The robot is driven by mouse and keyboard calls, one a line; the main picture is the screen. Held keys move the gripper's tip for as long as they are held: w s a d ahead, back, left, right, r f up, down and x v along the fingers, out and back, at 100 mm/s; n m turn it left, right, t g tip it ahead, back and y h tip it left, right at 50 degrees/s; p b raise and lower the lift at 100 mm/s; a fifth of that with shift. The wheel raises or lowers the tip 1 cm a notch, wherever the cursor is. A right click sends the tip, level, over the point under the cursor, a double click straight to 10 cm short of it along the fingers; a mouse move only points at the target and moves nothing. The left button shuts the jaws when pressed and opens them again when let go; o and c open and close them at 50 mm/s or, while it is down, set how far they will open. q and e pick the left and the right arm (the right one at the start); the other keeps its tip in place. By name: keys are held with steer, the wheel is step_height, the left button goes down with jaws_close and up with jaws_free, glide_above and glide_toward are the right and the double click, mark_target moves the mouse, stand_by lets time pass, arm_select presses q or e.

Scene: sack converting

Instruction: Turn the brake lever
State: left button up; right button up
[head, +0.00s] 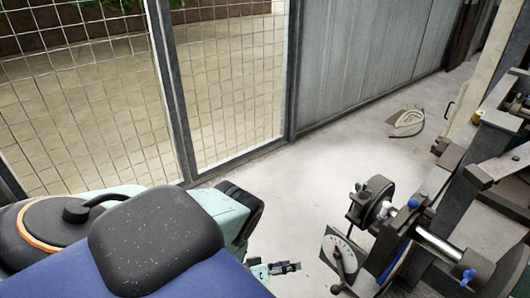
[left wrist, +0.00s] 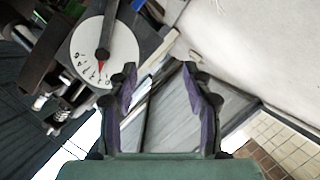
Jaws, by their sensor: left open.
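The brake lever (head: 339,264) is a dark bar across a pale numbered dial plate (head: 329,246) on the machine at the lower right of the head view. In the left wrist view the lever (left wrist: 106,28) crosses the round white dial (left wrist: 86,50) at upper left, with a red pointer near the numbers. My left gripper (head: 287,268) is left of the dial in the head view. In the left wrist view its two fingers (left wrist: 158,82) are spread with nothing between them, and the lever lies outside them. My right gripper is not in view.
The machine has a dark wheel (head: 371,200) and a shiny shaft (head: 437,244) with blue fittings. A wire mesh fence (head: 225,80) and a grey panel wall (head: 360,60) stand behind. Pale floor (head: 305,175) lies clear between. A beige object (head: 407,122) rests on the floor.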

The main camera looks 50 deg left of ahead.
arm_select(q)
steer(key=s+d+r+m+g+y+p, duration=0.1)
steer(key=s+d+r+g+y+p, duration=0.2)
steer(key=s+d+r+g+p, duration=0.35)
steer(key=s+d+r+m+g+y+p, duration=0.1)
steer(key=s+d+r+m+g, duration=0.2)
steer(key=s+r, duration=0.7)
steer(key=shift+s+d+g+p, duration=0.35)
steer(key=shift+s+d+g, duration=0.35)
steer(key=shift+s+g, duration=0.6)
steer(key=shift+s, duration=0.1)
steer(key=s+r+m+g+p, duration=0.1)
steer(key=s+r, duration=0.4)
steer(key=shift+s+a+r+g+y, duration=0.15)
steer(key=shift+s+r+g+y, duration=0.15)
steer(key=shift+g, duration=0.05)
